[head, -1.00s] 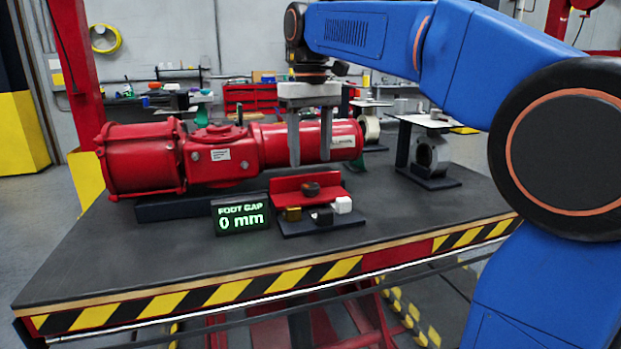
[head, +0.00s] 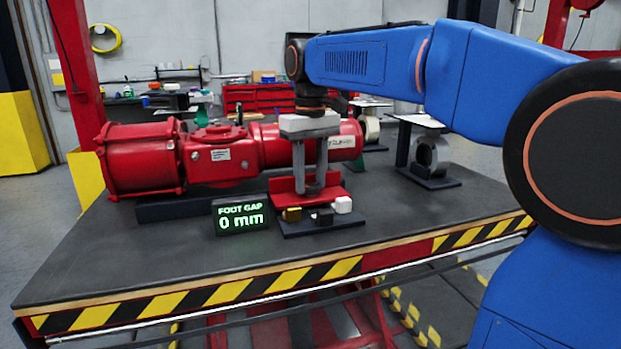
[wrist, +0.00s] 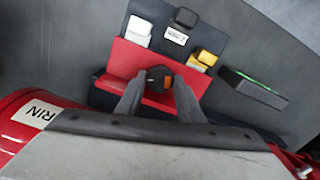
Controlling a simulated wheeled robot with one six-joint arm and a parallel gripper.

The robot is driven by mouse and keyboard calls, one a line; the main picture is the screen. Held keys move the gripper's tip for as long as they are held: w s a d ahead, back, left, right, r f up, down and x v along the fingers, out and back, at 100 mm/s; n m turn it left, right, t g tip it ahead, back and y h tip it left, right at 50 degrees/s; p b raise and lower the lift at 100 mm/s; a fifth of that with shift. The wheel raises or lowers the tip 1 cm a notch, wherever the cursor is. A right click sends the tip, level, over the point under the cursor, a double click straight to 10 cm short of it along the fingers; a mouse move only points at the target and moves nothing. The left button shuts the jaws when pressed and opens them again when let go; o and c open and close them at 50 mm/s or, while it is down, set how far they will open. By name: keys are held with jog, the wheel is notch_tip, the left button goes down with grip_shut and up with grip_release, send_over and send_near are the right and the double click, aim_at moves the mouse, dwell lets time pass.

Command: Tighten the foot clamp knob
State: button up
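The foot clamp knob (wrist: 159,78) is a small dark round knob with an orange mark, on a red bracket (wrist: 122,60). In the head view the red bracket (head: 290,183) stands in front of the red actuator, and the fingers mostly cover the knob. My gripper (head: 311,188) points down with one finger on each side of the knob. In the wrist view its fingertips (wrist: 160,82) sit close against both sides, and it appears shut on the knob. The display (head: 240,215) reads "FOOT GAP 0 mm".
The red actuator (head: 215,160) lies behind the bracket, close to my fingers. Brass (head: 292,214), black (head: 322,216) and white (head: 343,205) blocks sit in front of it. A dark stand (head: 428,160) is at right. The front left of the bench (head: 120,260) is clear.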

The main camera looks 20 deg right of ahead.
aim_at(311, 185)
jog(key=shift+m, duration=1.5)
jog(key=o, duration=1.1)
jog(key=shift+c, duration=0.2)
notch_tip(311, 185, up, 17)
jog(key=shift+r, duration=0.2)
